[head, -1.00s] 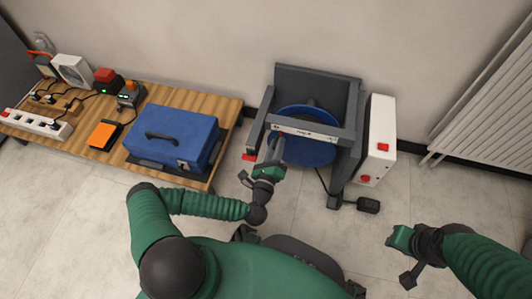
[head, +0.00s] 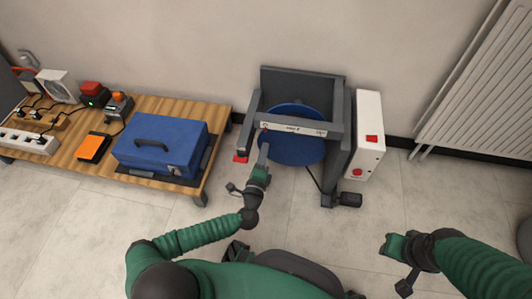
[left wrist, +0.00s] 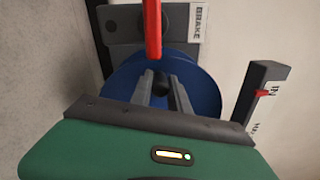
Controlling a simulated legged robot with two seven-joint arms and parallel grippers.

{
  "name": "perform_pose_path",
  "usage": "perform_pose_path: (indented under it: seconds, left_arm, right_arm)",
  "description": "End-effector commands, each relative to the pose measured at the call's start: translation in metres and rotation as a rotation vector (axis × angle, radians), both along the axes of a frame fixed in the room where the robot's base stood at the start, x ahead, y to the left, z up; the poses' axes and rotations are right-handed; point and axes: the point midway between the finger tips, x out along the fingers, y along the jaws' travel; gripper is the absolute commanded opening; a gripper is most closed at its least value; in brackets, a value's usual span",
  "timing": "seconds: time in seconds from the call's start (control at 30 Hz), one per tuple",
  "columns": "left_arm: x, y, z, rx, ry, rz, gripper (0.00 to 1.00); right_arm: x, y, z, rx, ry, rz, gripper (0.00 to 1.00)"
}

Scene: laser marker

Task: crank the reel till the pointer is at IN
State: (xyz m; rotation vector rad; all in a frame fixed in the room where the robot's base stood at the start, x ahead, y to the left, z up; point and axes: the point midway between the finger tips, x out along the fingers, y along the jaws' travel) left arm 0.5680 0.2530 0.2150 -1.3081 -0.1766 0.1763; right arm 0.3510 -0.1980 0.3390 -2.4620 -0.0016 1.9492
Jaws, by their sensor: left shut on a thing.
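The blue reel (head: 299,150) sits in a dark grey frame on the floor. A white scale strip (head: 293,128) runs along the frame's front bar. In the left wrist view a small red pointer (left wrist: 262,93) is at the scale, close beside the IN label (left wrist: 270,88); I cannot tell whether they line up exactly. My left gripper (head: 264,155) is at the reel's left front. Its fingers are shut on the crank knob (left wrist: 160,84), which they partly hide. My right gripper (head: 388,245) hangs away from the reel at the lower right; its fingers are unclear.
A red brake lever (left wrist: 152,28) stands beside the reel, near a BRAKE label (left wrist: 197,22). A white box (head: 369,125) with red buttons adjoins the frame's right side. A pedal (head: 349,199) lies on the floor. A wooden bench (head: 208,150) with a blue case (head: 160,142) is at left.

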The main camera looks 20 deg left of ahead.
Motion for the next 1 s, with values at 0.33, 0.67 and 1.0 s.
perform_pose_path:
  seconds: [0.33, 0.67, 1.0]
  left_arm:
    - [0.0, 0.0071, -0.0031, 0.0, 0.004, 0.016, 0.0]
    - [0.0, 0.0039, -0.0024, -0.001, 0.003, 0.008, 0.43]
    - [0.0, -0.0003, -0.0003, 0.008, 0.003, 0.003, 0.43]
  right_arm:
    - [-0.0001, 0.0001, -0.0005, 0.0, 0.0, 0.0, 0.33]
    - [-0.0001, 0.0, -0.0004, 0.0, 0.0, 0.0, 0.33]
    - [-0.0001, 0.0, -0.0002, 0.0, 0.0, 0.0, 0.33]
